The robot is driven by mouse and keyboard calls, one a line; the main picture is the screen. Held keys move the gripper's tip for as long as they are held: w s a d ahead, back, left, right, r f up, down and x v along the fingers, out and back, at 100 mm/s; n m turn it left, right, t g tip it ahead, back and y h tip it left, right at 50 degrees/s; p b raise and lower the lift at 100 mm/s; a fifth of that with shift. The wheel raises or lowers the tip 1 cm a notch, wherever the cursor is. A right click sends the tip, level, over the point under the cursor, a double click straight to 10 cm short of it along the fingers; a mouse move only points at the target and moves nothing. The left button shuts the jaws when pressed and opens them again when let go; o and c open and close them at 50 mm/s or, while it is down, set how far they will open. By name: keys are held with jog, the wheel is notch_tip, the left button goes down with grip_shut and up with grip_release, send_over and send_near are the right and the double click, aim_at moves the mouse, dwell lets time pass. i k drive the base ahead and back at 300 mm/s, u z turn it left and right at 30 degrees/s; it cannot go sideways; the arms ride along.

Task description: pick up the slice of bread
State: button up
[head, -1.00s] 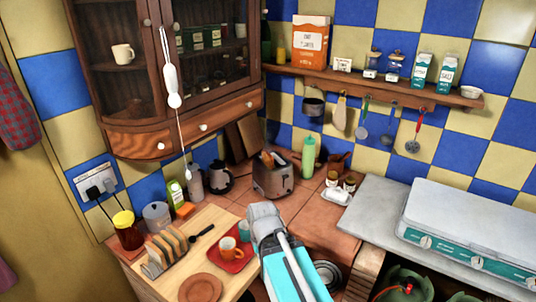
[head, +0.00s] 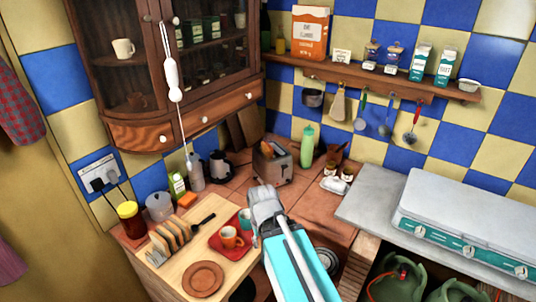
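Brown slices of bread (head: 172,235) stand in a rack on the wooden board at lower left. A toaster (head: 272,166) stands on the tiled counter near the wall, with what looks like browned bread (head: 268,150) showing at its top. I cannot tell which slice is meant. My gripper (head: 263,194) is at the end of my grey and turquoise arm, in front of the toaster in the picture and to the right of the red tray. It is seen from behind, so its fingers are hidden. No held object shows.
A red tray (head: 213,243) with an orange cup (head: 230,237) and a teal cup lies on the wooden board (head: 158,277). A brown plate (head: 203,279), a jar and bottles stand nearby. A green bottle (head: 307,146) stands right of the toaster. A wall cabinet hangs above.

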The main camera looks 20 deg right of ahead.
aim_at(267, 149)
jog(key=k, duration=1.3)
jog(key=u, duration=0.3)
jog(key=i, duration=1.8)
jog(key=z, duration=0.8)
